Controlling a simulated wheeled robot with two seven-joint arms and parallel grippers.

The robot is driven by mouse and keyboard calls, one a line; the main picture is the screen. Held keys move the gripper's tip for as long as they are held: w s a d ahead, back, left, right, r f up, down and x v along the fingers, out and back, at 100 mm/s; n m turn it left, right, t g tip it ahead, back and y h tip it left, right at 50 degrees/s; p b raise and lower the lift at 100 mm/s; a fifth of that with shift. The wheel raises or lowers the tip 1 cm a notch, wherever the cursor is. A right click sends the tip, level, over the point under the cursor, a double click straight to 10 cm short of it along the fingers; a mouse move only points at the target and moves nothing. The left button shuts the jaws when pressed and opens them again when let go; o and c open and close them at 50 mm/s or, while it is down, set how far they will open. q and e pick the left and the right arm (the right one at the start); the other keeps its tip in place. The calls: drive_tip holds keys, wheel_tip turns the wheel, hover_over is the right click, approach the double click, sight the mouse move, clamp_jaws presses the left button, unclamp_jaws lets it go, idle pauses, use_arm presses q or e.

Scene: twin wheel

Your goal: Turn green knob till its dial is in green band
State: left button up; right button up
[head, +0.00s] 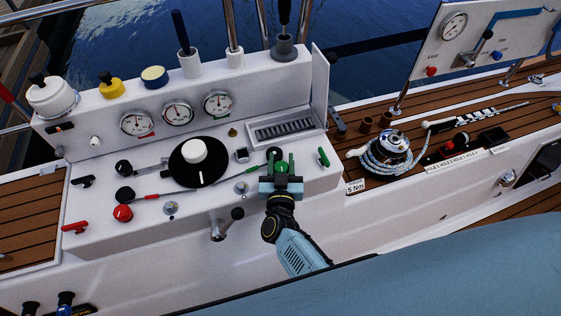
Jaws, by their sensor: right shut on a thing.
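The green knob (281,168) is at the right end of the white console top. My right gripper (280,177) is around it, with its green-tipped fingers closed on the knob's sides. The fingers and palm hide part of the knob. Three round dials are on the upright panel: a left dial (137,123), a middle dial (178,114) and a right dial (218,104). Their needles and coloured bands are too small to read surely. My left gripper is not in view.
A black disc with a white knob (194,151) is left of the gripper. A red knob (123,213) and black knobs lie further left. A small green lever (323,156) is close to the right. A rope winch (393,145) stands on the wooden deck.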

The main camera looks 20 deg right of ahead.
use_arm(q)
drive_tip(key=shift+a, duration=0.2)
use_arm(e)
drive_tip(key=shift+w+r, duration=0.15)
drive_tip(key=shift+r, duration=0.1)
drive_tip(key=o, duration=0.8)
drive_tip(key=shift+o, duration=0.9)
drive_tip(key=shift+f, duration=0.15)
drive_tip(key=p+v, duration=0.2)
drive_tip(key=v, duration=0.3)
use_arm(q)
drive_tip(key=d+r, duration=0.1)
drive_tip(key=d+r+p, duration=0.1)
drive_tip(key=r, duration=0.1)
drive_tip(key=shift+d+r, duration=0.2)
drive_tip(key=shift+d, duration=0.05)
use_arm(e)
drive_tip(key=v, duration=0.7)
drive_tip(key=shift+f, duration=0.1)
